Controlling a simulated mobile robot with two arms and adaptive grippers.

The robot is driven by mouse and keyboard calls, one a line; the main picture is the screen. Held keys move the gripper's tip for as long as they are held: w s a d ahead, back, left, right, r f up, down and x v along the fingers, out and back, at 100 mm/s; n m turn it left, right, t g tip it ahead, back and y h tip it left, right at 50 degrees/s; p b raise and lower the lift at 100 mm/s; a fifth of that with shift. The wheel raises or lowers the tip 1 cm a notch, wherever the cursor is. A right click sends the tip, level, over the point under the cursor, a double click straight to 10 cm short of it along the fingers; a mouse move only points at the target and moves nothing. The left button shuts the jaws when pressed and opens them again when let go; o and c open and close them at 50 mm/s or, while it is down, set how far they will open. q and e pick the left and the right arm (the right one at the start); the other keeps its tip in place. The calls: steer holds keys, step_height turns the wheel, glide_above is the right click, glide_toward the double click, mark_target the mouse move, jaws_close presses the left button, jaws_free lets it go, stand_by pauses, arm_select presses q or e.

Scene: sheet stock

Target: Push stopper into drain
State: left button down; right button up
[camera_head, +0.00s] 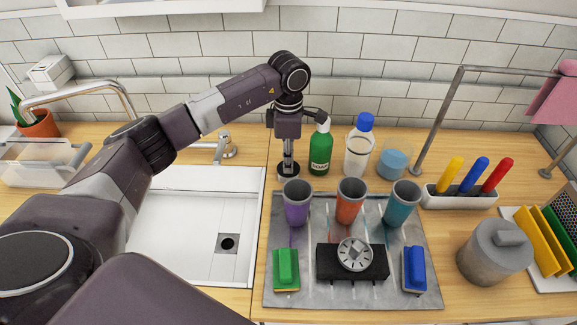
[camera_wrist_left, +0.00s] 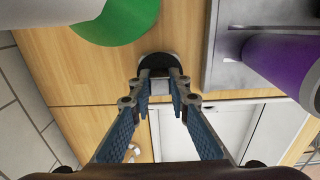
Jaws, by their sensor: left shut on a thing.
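The stopper (camera_head: 288,173) has a dark round base and a grey upright grip. It stands on the wooden counter by the sink's back right corner, close to the tray; whether it touches the counter is hard to tell. My left gripper (camera_head: 287,150) points down over it and is shut on its grip. In the left wrist view, the stopper (camera_wrist_left: 157,59) sits between the fingertips (camera_wrist_left: 160,77). The drain (camera_head: 228,243) is a dark round hole in a grey square plate in the white sink (camera_head: 180,232), toward its front right, and is uncovered. My right gripper is not in view.
The grey tray (camera_head: 350,294) right of the sink holds purple, orange and teal cups, sponges and a dial block. A green soap bottle (camera_head: 320,150) stands close right of my left gripper. The faucet (camera_head: 222,148) is left of it. The visible sink floor is clear.

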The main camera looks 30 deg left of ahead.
arm_select(q)
steer(key=shift+r, duration=0.15)
steer(key=shift+r+p, duration=1.3)
steer(key=shift+r, duration=0.9)
steer(key=shift+f, duration=0.1)
